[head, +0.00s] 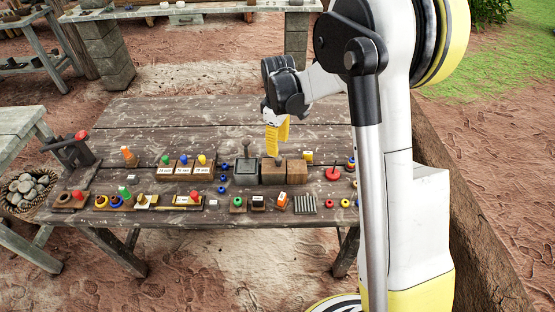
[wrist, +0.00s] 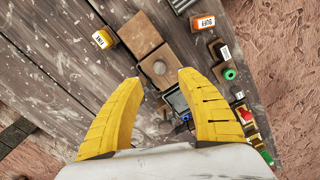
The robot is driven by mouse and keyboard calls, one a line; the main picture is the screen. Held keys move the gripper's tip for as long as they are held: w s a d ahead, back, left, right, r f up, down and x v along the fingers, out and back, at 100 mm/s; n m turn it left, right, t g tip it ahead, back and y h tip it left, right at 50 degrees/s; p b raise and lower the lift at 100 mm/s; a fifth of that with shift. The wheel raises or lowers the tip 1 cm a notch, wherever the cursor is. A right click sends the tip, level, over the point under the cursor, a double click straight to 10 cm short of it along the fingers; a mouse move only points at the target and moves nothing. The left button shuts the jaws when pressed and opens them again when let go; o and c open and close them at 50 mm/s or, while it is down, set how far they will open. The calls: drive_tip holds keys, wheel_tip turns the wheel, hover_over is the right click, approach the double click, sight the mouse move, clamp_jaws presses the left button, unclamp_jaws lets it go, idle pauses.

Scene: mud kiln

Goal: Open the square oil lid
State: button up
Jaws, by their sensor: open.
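Three square boxes stand in a row at the table's middle: a dark grey one (head: 246,179) with an upright knob at left, a dark one (head: 271,177) in the middle, and a brown wooden one (head: 297,176) at right. No label marks which has the oil lid. My gripper (head: 277,152) points down above the middle and right boxes. In the wrist view my gripper (wrist: 159,80) is open and empty, yellow fingers spread. A brown square lid (wrist: 148,84) with a round grey knob (wrist: 159,67) lies just beyond the fingertips. The right finger partly hides a dark box (wrist: 177,103).
A yellow FINE block (wrist: 104,38) and an orange BUFF block (wrist: 203,22) stand near the boxes. A red knobbed disc (head: 332,174) lies to the right. Several small coloured pieces line the front. The table's back (head: 180,115) is bare planks.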

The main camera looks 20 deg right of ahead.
sight(278, 158)
wheel_tip(278, 158, down, 6)
drive_tip(key=shift+f+b, duration=0.2)
drive_tip(key=shift+b, duration=0.75)
